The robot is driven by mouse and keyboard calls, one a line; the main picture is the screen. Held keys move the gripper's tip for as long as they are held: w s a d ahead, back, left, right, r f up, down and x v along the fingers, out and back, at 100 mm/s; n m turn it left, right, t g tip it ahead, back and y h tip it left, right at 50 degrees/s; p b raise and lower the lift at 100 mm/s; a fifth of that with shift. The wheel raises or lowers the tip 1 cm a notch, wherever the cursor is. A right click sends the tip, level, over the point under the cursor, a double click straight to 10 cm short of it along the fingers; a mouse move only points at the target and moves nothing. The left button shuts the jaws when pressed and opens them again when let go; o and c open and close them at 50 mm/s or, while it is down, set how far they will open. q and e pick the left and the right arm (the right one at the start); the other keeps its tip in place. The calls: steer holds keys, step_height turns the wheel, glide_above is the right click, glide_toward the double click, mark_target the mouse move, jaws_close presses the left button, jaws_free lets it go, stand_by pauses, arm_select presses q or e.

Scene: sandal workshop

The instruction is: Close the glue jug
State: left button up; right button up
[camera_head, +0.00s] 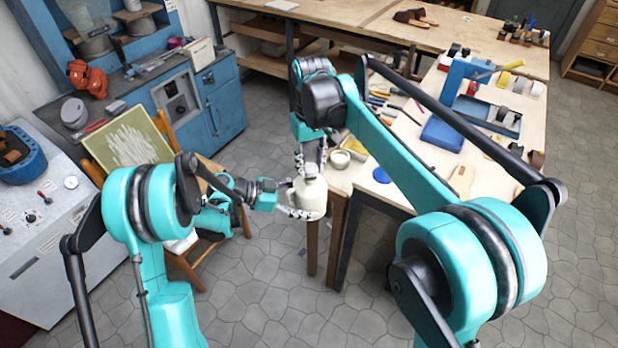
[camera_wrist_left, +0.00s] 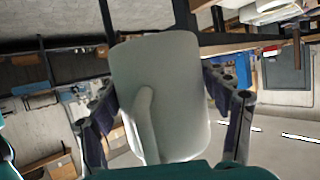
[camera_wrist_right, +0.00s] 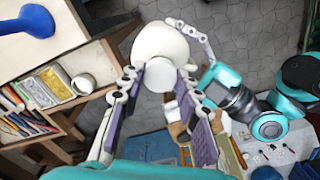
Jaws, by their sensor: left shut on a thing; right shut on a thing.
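The white glue jug (camera_head: 313,204) is held above the floor beside the bench corner. My left gripper (camera_head: 300,212) is shut around its body; in the left wrist view the pale jug (camera_wrist_left: 178,95), with its handle, fills the space between the fingers (camera_wrist_left: 165,120). My right gripper (camera_head: 311,165) is directly above the jug, fingers pointing down at its top. In the right wrist view its fingers (camera_wrist_right: 158,85) are shut on a round white cap (camera_wrist_right: 158,75), in line with the jug (camera_wrist_right: 160,42). The contact between cap and neck is hidden, so I cannot tell whether it is seated.
The wooden bench (camera_head: 400,195) carries tools and a blue stand (camera_head: 458,85). A wooden chair with a yellow-framed panel (camera_head: 130,142) stands at left. Open tiled floor lies below the jug.

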mark_target(310, 167)
steer(key=shift+f, duration=0.15)
steer(key=shift+f, duration=0.8)
steer(key=shift+f, duration=0.55)
